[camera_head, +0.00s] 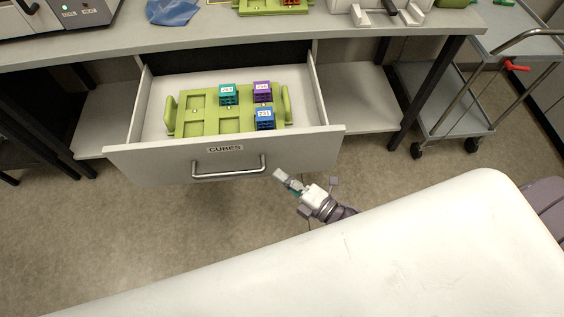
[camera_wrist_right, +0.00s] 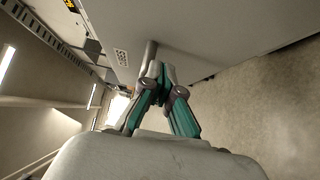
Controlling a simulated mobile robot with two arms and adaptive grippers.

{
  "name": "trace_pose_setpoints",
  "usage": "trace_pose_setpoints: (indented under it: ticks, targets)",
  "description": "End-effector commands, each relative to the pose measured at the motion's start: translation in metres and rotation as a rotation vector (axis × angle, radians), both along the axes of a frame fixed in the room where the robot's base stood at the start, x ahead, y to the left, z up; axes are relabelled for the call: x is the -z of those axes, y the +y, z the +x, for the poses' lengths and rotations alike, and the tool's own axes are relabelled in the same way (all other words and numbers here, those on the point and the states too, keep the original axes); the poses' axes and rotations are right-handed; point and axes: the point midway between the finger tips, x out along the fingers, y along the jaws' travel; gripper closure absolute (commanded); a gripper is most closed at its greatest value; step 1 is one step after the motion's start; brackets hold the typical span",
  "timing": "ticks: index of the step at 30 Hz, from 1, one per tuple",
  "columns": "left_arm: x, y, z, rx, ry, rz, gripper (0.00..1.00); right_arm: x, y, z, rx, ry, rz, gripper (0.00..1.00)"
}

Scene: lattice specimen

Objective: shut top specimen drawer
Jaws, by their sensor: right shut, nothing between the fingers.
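The top specimen drawer (camera_head: 137,166), labelled CUBES, is pulled well out from under the bench. Its front also fills the upper part of the right wrist view (camera_wrist_right: 220,35). A metal bar handle (camera_head: 228,173) is on the front; it also shows just beyond the fingertips in the wrist view (camera_wrist_right: 149,55). My right gripper (camera_head: 284,178) is shut and empty, just right of the handle and close to the drawer front. Its fingers meet in the wrist view (camera_wrist_right: 160,83). I cannot tell whether they touch the front. My left gripper is not in view.
A green tray (camera_head: 196,122) with a teal, a purple and a blue cube block lies in the drawer. The bench top (camera_head: 220,40) holds equipment above. A grey cart (camera_head: 455,110) stands at the right. The floor before the drawer is clear.

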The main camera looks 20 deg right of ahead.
Motion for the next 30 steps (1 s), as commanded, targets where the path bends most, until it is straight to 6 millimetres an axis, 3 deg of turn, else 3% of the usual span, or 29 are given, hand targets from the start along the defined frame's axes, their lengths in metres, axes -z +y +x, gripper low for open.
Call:
trace_pose_setpoints:
  ticks: [6,23,30]
  targets:
    - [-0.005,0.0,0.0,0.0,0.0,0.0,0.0,0.0,-0.009,0.029,0.001,-0.001,-0.001,1.0]
    - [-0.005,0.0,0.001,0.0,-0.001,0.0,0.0,0.001,-0.011,0.037,0.001,0.001,-0.001,1.0]
    - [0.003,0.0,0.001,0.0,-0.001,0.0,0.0,0.002,-0.017,0.06,0.001,-0.003,-0.003,1.0]
